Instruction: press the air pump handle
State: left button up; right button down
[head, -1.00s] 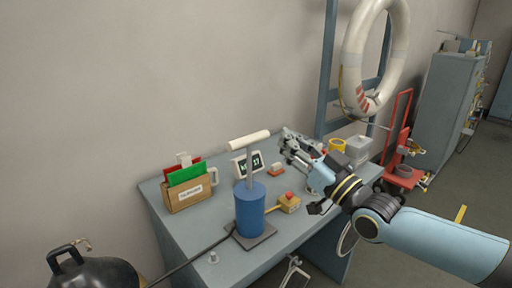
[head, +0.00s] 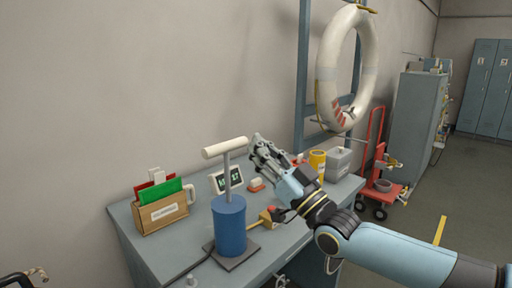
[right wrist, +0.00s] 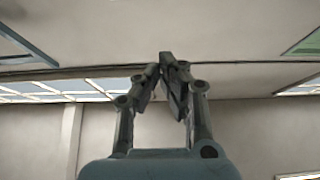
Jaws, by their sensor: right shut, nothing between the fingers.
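The air pump stands upright on the grey-blue table in the head view, with a blue cylinder (head: 229,228), a grey rod and a cream T-shaped handle (head: 225,148) at the top. The handle is raised well above the cylinder. My right gripper (head: 258,146) is just to the right of the handle, at about its height in the picture. It looks apart from the handle, though the depth gap is hard to tell. The right wrist view shows its fingers (right wrist: 166,62) shut together with nothing between them, against wall and ceiling.
A wooden box with folders (head: 160,212), a mug and a small display (head: 222,180) stand on the table (head: 150,262). A yellow cup (head: 317,160) and a grey box (head: 338,163) are behind my right arm. A lifebuoy (head: 327,75) hangs beyond. A red hand truck (head: 374,160) stands at right.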

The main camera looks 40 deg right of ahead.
notch_tip(320, 180, up, 4)
jog(key=p, duration=0.2)
send_over(226, 147)
jog(key=s+d, duration=0.2)
jog(key=s, duration=0.1)
jog(key=shift+y, duration=0.3)
jog(key=shift+w+a+f, duration=0.1)
jog(key=shift+w+f, duration=0.1)
jog(key=shift+f, duration=0.45)
jog(key=shift+w+a+f, duration=0.1)
jog(key=shift+w+f, duration=0.1)
jog(key=shift+f, duration=0.5)
jog(key=shift+w+f, duration=0.2)
jog(key=shift+f, duration=0.45)
notch_tip(226, 147, down, 10)
jog(key=b, duration=0.8)
jog(key=shift+r+b, duration=0.1)
jog(key=shift+b, duration=0.25)
jog(key=shift+r, duration=0.2)
